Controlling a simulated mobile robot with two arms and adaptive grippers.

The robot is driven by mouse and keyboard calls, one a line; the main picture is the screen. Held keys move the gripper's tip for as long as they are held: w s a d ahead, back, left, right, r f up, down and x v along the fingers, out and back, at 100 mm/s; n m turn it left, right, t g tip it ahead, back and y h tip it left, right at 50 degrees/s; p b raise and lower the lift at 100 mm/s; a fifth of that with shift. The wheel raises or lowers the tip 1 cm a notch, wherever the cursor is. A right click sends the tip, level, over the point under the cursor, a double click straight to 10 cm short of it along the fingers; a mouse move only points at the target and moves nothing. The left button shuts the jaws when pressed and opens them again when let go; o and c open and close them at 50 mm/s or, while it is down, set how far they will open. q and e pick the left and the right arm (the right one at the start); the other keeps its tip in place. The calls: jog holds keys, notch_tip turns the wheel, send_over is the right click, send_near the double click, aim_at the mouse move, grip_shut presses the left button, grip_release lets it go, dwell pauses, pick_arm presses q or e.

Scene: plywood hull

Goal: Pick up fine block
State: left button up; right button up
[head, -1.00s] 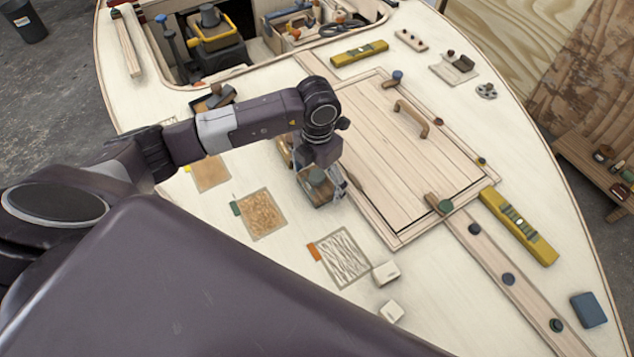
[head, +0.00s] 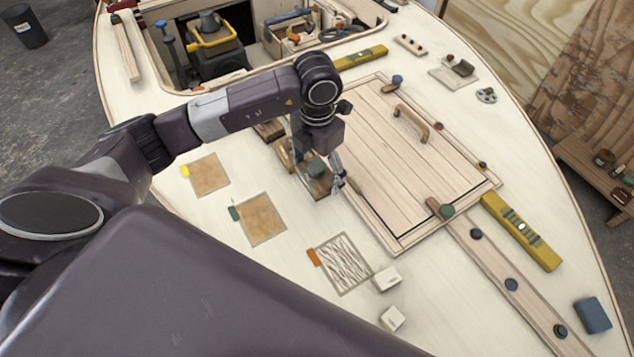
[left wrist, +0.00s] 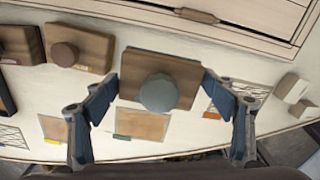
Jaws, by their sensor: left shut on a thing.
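A wooden block with a grey-green knob (head: 316,168) is on the pale deck beside the hatch in the head view. In the left wrist view the same block (left wrist: 183,72) lies between the fingertips of my left gripper (left wrist: 160,82), which is shut on its two ends. In the head view my left gripper (head: 320,172) comes down over it from above. Whether the block touches the deck or hangs just above it, I cannot tell. No marking on it is legible. My right gripper is not in view.
Another knobbed block (left wrist: 88,50) lies close to the held one. Sanding patches (head: 209,175) with coloured tabs, two small white blocks (head: 387,278), and a hatch (head: 410,150) with a handle are nearby. A yellow level (head: 520,230) lies at right. The deck between patches is clear.

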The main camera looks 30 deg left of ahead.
aim_at(317, 165)
pick_arm(q)
notch_tip(317, 165, up, 14)
jog(key=b, duration=0.1)
jog(key=shift+r, duration=0.25)
